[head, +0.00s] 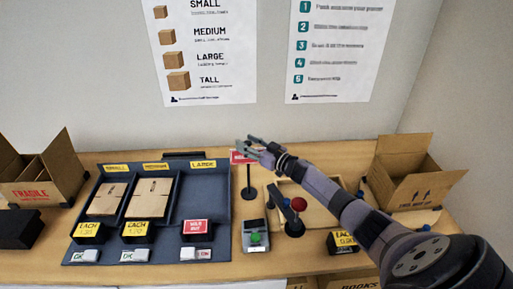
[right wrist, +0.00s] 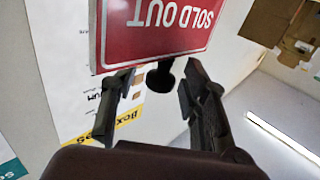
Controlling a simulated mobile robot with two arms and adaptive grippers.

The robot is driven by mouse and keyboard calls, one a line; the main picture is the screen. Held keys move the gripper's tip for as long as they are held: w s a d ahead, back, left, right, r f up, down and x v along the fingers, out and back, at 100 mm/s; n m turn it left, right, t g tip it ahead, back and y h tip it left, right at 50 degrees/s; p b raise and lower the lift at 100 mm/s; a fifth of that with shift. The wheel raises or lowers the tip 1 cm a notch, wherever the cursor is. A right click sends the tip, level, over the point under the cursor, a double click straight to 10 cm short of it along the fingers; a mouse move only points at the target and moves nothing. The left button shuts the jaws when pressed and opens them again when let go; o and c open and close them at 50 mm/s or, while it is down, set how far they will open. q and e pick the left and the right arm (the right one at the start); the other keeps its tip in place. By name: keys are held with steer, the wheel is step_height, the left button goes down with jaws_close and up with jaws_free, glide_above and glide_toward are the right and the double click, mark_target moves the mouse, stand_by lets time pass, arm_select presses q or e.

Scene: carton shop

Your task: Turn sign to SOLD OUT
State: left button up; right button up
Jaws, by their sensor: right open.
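The red sign (head: 240,157) stands on top of a black post (head: 249,180) at the back of the table, partly hidden by my right gripper (head: 250,146). In the right wrist view the sign (right wrist: 155,30) shows its white SOLD OUT lettering upside down in the picture. My right gripper is open there (right wrist: 155,88), with its fingers apart just below the sign's edge. A dark round knob (right wrist: 160,77) shows between the fingertips; I cannot tell whether either finger touches it. My left gripper is not in view.
A dark tray (head: 75,245) with flat cartons and price signs lies left of the post. A small device with a green button (head: 255,239) and a red-knobbed lever (head: 298,204) stand in front. Open cartons (head: 60,175) (head: 412,185) stand on both sides.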

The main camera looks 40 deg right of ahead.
steer(key=v, duration=1.1)
steer(key=shift+s+d, duration=0.15)
steer(key=shift+s, duration=0.2)
